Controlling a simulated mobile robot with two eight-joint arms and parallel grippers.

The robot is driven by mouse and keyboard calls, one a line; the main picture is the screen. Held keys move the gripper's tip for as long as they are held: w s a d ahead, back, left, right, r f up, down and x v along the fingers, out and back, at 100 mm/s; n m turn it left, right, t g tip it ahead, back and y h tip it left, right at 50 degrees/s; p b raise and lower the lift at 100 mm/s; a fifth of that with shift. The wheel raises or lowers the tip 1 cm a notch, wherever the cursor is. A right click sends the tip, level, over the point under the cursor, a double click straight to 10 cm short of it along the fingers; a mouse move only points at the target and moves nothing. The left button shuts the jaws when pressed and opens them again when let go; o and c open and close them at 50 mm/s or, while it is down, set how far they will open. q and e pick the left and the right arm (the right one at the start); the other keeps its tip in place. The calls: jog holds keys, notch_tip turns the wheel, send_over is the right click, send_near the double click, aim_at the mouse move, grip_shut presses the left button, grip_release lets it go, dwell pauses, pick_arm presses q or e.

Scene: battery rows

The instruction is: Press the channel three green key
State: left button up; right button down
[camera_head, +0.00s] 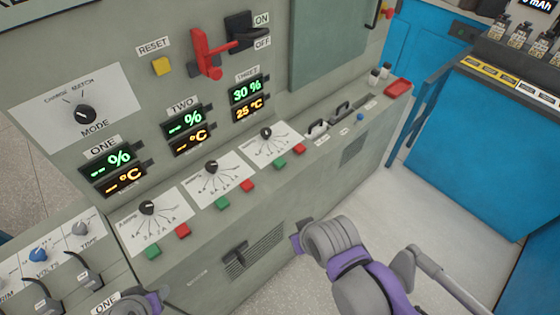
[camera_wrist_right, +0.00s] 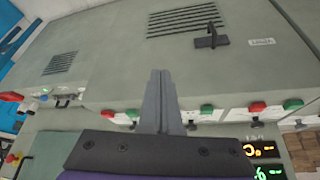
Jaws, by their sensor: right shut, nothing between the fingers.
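The channel three green key (camera_head: 280,162) is a small green button on the sloped ledge under the THREE dial, left of a red key (camera_head: 299,149). In the right wrist view, which is upside down, that green key (camera_wrist_right: 132,113) shows just left of my fingers. My right gripper (camera_wrist_right: 158,75) is shut and empty, in front of the cabinet and apart from the key as far as I can see. In the head view its purple body (camera_head: 297,241) is low, before the cabinet front; its fingertips are hidden. My left gripper's purple part (camera_head: 155,298) shows at the bottom edge, fingers unseen.
The channel two green key (camera_head: 222,202) and channel one green key (camera_head: 153,251) have red keys beside them. The THREE display (camera_head: 248,98) reads 30 % and 25 °C. A dark handle (camera_head: 236,256) sticks out of the cabinet front. Floor is clear at right.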

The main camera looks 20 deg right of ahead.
dwell(0.6)
pick_arm(q)
jog(key=w+r+p, duration=0.3)
jog(key=r+p, duration=0.2)
jog(key=r, duration=0.2)
jog(key=shift+r+t, duration=0.2)
jog(key=shift+t, duration=0.2)
pick_arm(e)
jog(key=w+d+r+m+t+y, duration=0.1)
jog(key=w+d+r+m, duration=0.1)
jog(key=w+m, duration=0.5)
jog(key=w+d+r+m+y, duration=0.2)
jog(key=w+d+r+m, duration=0.1)
jog(key=w+m, duration=0.4)
jog(key=w+d+r+m+t+y, duration=0.1)
jog(key=w+d+r+m, duration=0.1)
jog(key=w+m, duration=0.5)
jog(key=w+r, duration=0.1)
jog(key=w, duration=0.3)
jog(key=shift+w+d+r+t, duration=0.15)
jog(key=shift+w+d+t, duration=0.05)
jog(key=shift+w+t, duration=0.1)
jog(key=shift+s, duration=0.1)
